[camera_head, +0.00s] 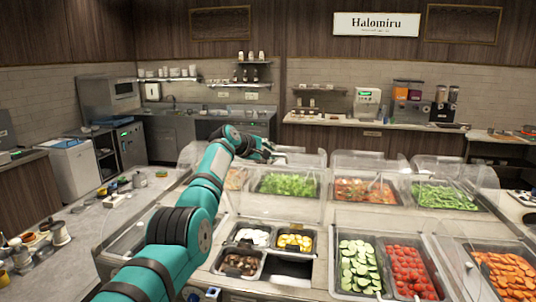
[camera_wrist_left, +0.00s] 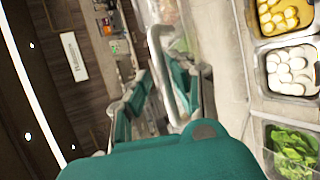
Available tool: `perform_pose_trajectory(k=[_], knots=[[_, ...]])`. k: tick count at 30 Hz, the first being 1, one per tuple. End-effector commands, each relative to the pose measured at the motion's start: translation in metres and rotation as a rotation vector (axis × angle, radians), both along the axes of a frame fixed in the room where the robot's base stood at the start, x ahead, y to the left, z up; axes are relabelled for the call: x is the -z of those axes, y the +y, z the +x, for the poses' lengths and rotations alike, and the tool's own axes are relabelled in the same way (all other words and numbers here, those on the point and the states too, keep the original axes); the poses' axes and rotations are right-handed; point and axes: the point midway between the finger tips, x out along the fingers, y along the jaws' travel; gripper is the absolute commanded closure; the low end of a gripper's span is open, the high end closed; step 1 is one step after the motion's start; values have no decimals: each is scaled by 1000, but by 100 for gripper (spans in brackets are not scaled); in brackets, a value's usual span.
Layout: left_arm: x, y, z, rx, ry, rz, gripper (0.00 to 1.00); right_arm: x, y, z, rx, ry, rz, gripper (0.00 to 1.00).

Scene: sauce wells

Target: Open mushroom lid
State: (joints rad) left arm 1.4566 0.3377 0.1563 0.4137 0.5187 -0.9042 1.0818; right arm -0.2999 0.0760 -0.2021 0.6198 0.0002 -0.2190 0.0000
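Brown mushroom pieces fill a small metal well (camera_head: 239,264) in the near counter in the head view, beside my left arm. A well of pale slices (camera_head: 252,237) lies just behind it; pale slices also show in the left wrist view (camera_wrist_left: 291,70). Clear curved lids (camera_head: 355,160) stand along the counter; I cannot tell which is the mushroom lid. My left gripper (camera_head: 277,152) is beyond the near wells, above the back row, small and partly hidden by its wrist. My right gripper is out of view.
Yellow slices (camera_head: 294,242), cucumber (camera_head: 359,267), tomatoes (camera_head: 408,270) and carrots (camera_head: 508,274) fill other near wells. Greens (camera_head: 287,185) lie in a back well. A grey side counter (camera_head: 95,225) at left holds small items. Clear panels rise between the rows.

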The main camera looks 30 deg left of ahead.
Motion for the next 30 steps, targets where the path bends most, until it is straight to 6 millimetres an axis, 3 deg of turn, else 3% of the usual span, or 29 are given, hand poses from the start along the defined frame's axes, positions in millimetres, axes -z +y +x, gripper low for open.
perform_pose_trajectory(k=[11, 30], knots=[[-7, 4, -18, 0, 0, 4, 78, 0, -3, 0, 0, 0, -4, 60], [-48, 16, -103, -2, -2, 1, 78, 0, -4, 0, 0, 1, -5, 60]])
